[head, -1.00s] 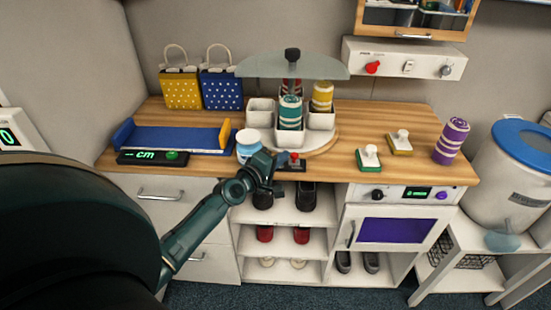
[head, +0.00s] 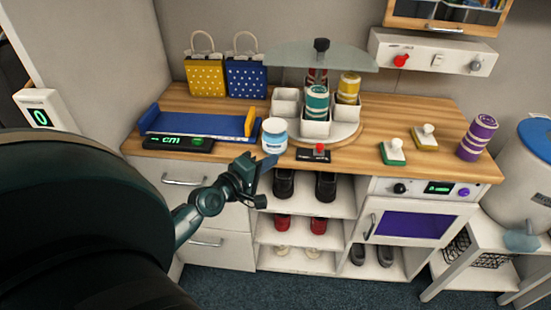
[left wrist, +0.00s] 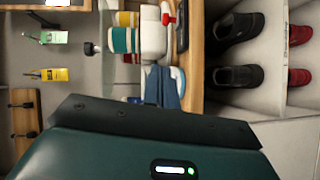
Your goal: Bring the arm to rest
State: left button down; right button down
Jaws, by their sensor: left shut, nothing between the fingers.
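My left gripper (head: 265,165) is in front of the wooden counter's (head: 235,157) front edge, before the upper shoe shelf. It is shut and empty, with its blue-grey fingers close together. In the left wrist view its fingers (left wrist: 165,88) point toward the sideways-looking counter and overlap the white jar there. My left arm reaches in from the left of the head view, bent at the elbow. My right gripper is not in view.
Near the gripper stand a blue-white jar (head: 274,138) and a red-button box (head: 314,153). Behind is a carousel with containers (head: 317,128). A blue tray (head: 185,127) lies left, stamps (head: 393,152) right. Drawers (head: 183,181) and shoe shelves (head: 300,231) are below.

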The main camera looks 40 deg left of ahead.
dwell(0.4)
pick_arm(q)
jog(key=s+d+f+m+g+h, duration=0.1)
jog(key=s+d+f+m+g, duration=0.2)
jog(key=s+d+f+m, duration=0.3)
jog(key=s+d+f+m+g+h, duration=0.1)
jog(key=s+d+f+m, duration=0.6)
jog(key=d, duration=0.8)
jog(key=s+m+g, duration=0.1)
jog(key=s+m, duration=0.2)
jog(key=m, duration=0.2)
jog(key=shift+s+d+f+m+g, duration=0.2)
jog(key=shift+f+m+g, duration=0.1)
jog(key=shift+g, duration=0.1)
jog(key=shift+a, duration=0.2)
